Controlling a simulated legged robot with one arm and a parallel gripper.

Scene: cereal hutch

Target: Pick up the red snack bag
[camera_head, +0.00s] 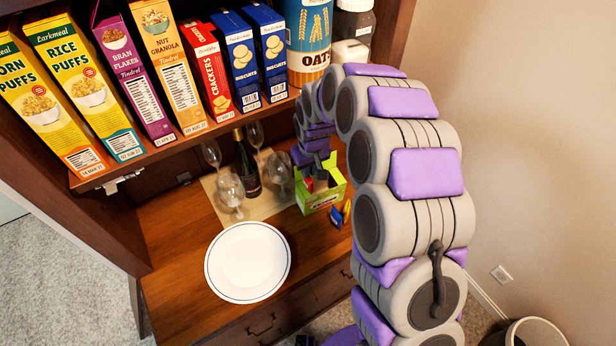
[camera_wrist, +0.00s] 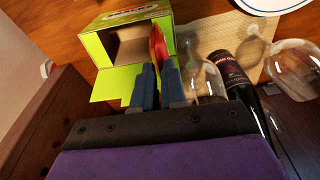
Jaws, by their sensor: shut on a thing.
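The red snack bag (camera_wrist: 158,47) stands thin and edge-on between my gripper's fingertips (camera_wrist: 157,72) in the wrist view. My gripper is shut on it. The bag is at the right side of the open mouth of a green box (camera_wrist: 103,46); I cannot tell whether it touches the box wall. In the head view a bit of red (camera_head: 309,184) shows inside the green box (camera_head: 322,197), below my gripper (camera_head: 318,170), which is partly hidden by my arm.
A wine bottle (camera_head: 247,168) and several clear glasses (camera_head: 230,190) stand just left of the box. A white plate (camera_head: 248,262) lies in front. A small blue and yellow packet (camera_head: 342,213) lies right of the box. Cereal boxes (camera_head: 165,65) line the shelf above.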

